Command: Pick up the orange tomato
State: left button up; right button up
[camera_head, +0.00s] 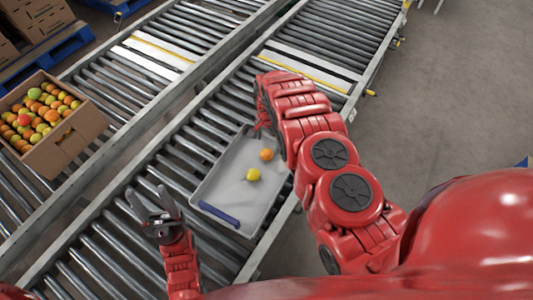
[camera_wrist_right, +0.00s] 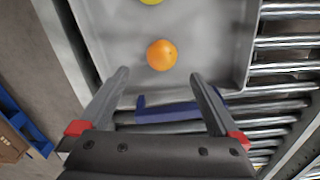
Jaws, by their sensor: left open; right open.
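The orange tomato (camera_head: 266,154) lies in a grey tray (camera_head: 214,180), near its far end and beside my right arm. In the right wrist view, the orange tomato (camera_wrist_right: 161,55) is beyond the fingertips, roughly centred between them and not touched. A yellow tomato (camera_head: 253,174) lies nearby in the tray; it is partly cut off in the wrist view (camera_wrist_right: 152,2). My right gripper (camera_wrist_right: 160,78) is open and empty at the tray's far end; in the head view the arm mostly hides it. My left gripper (camera_head: 153,207) is open and empty, left of the tray.
The tray stands on a roller conveyor (camera_head: 110,240) and has a blue handle (camera_head: 219,215) at its near end. Another blue handle (camera_wrist_right: 180,112) shows below my right fingers. A cardboard box (camera_head: 66,143) full of mixed tomatoes stands at left. Bare floor (camera_head: 450,110) lies right.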

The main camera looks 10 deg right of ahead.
aim_at(267, 151)
jog(key=shift+f, duration=1.15)
jog(key=shift+a+f, duration=0.2)
jog(key=shift+f, duration=1.05)
jog(key=shift+f+b, duration=1.1)
jog(key=shift+f, duration=0.1)
jog(key=shift+r, duration=0.1)
jog(key=c, duration=1)
jog(key=shift+r, duration=0.1)
